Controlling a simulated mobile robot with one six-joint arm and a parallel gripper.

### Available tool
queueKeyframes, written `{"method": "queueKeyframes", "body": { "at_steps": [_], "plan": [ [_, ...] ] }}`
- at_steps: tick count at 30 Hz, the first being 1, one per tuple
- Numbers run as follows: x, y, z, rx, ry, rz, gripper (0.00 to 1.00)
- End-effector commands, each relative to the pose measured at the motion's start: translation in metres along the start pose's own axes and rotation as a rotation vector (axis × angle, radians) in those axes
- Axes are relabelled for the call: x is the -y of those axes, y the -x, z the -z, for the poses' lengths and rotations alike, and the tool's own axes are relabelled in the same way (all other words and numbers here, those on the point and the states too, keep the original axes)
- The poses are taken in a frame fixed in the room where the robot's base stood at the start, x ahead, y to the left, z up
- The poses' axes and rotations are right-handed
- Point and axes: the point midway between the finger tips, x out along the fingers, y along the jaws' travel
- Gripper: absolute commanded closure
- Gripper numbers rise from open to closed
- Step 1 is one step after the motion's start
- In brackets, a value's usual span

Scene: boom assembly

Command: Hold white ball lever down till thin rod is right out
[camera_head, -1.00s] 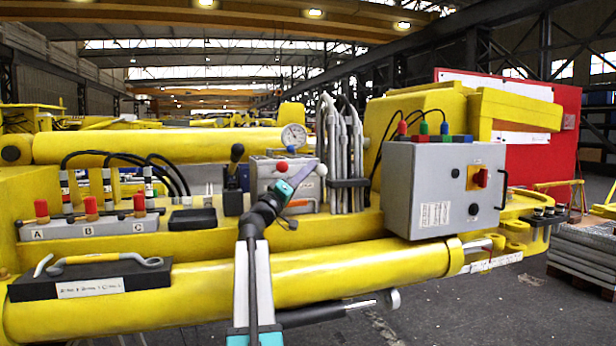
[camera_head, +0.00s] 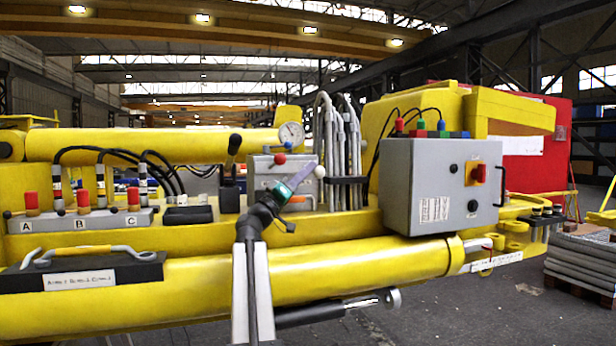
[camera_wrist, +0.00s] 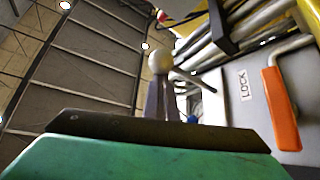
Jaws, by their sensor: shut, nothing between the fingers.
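The white ball lever (camera_head: 320,171) stands at the right side of a small grey valve box (camera_head: 268,175) on the yellow boom. The ball also shows in the wrist view (camera_wrist: 160,60), just beyond my fingers. My gripper (camera_head: 312,167) is shut and empty, its purple-grey finger beside the ball. I cannot tell whether it touches the lever. The thin rod (camera_head: 362,302) shows as a short bright length between a black cylinder (camera_head: 312,314) and a round end eye (camera_head: 392,298), below the large yellow cylinder (camera_head: 350,272).
A red knob (camera_head: 280,159) and an orange handle (camera_wrist: 281,108) with a LOCK label are close by. Grey hoses (camera_head: 345,140) rise behind the ball. A grey control box (camera_head: 440,187) stands to the right. Red-capped levers (camera_head: 82,202) stand at left.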

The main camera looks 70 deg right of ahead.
Motion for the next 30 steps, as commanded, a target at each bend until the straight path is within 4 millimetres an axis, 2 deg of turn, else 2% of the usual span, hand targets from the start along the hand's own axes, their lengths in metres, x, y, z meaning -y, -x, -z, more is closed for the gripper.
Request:
{"method": "queueKeyframes", "body": {
  "at_steps": [1, 6, 30],
  "plan": [
    [0.0018, 0.003, -0.0057, 0.005, -0.002, -0.005, 1.0],
    [0.0051, 0.0081, -0.0082, 0.004, -0.004, -0.004, 1.0],
    [0.0074, 0.012, -0.0083, 0.006, -0.007, 0.002, 1.0]
  ]
}}
